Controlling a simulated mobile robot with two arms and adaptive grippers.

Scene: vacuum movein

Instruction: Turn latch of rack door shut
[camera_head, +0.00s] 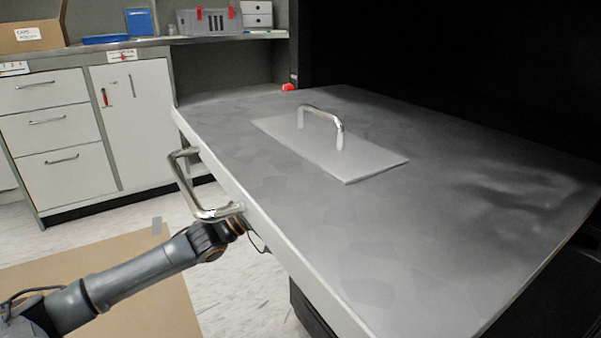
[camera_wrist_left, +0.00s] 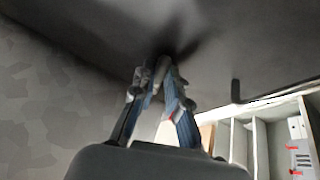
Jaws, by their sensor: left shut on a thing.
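A wide flat grey metal panel (camera_head: 270,200) fills the middle of the head view. A bent metal bar handle (camera_head: 181,172) sticks out from its left edge. My left gripper (camera_head: 236,222) is at the near, lower end of this handle, beside the panel's edge. Its fingers are mostly hidden there. In the left wrist view the fingertips (camera_wrist_left: 162,78) are close together against a dark surface and look shut on the handle's end. A dark hook-like bar (camera_wrist_left: 237,92) shows to their right. I cannot tell which part is the latch. My right gripper is not in view.
A raised plate with an arched handle (camera_head: 322,113) sits on the panel. A small red part (camera_head: 288,87) is at its back corner. A dark opening lies behind on the right. White cabinets (camera_head: 58,135) stand at the left, and a brown mat (camera_head: 135,300) lies on the floor.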

